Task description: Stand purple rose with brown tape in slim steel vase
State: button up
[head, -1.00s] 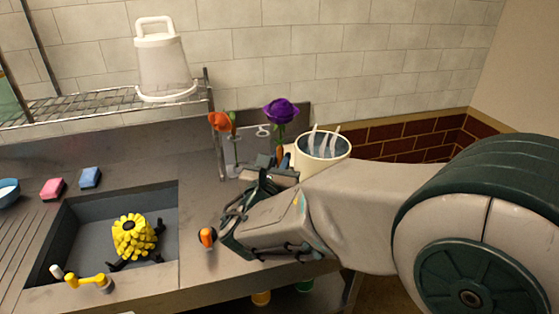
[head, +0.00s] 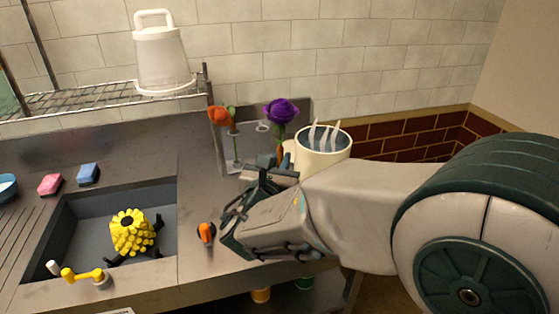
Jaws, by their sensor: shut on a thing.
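The purple rose (head: 281,110) stands upright in the head view, bloom up, with green leaves below it. A brown-orange band (head: 279,150) shows low on its stem, just above my gripper. My gripper (head: 272,167) is shut on the rose, over the counter near the back wall; its fingers and the stem's lower end are largely hidden by the gripper body. An orange flower (head: 221,115) stands to the left in a slim, clear-looking holder (head: 235,152). I cannot make out the slim steel vase for certain; it may be hidden behind my gripper.
A cream pot (head: 322,164) with pale upright pieces stands close to the right of the rose. A sink (head: 75,225) holds a yellow, knobbly object (head: 132,233). An orange-topped item (head: 206,234) is on the counter left of my gripper. A wire shelf (head: 100,101) carries a white bucket (head: 160,55).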

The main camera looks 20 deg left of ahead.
jog(key=shift+f+b, duration=0.6)
jog(key=shift+f, duration=0.2)
jog(key=o, duration=1.5)
jog(key=shift+s, duration=0.2)
jog(key=shift+s+b, duration=0.45)
jog(key=shift+s, duration=4.35)
jog(key=shift+d, duration=0.1)
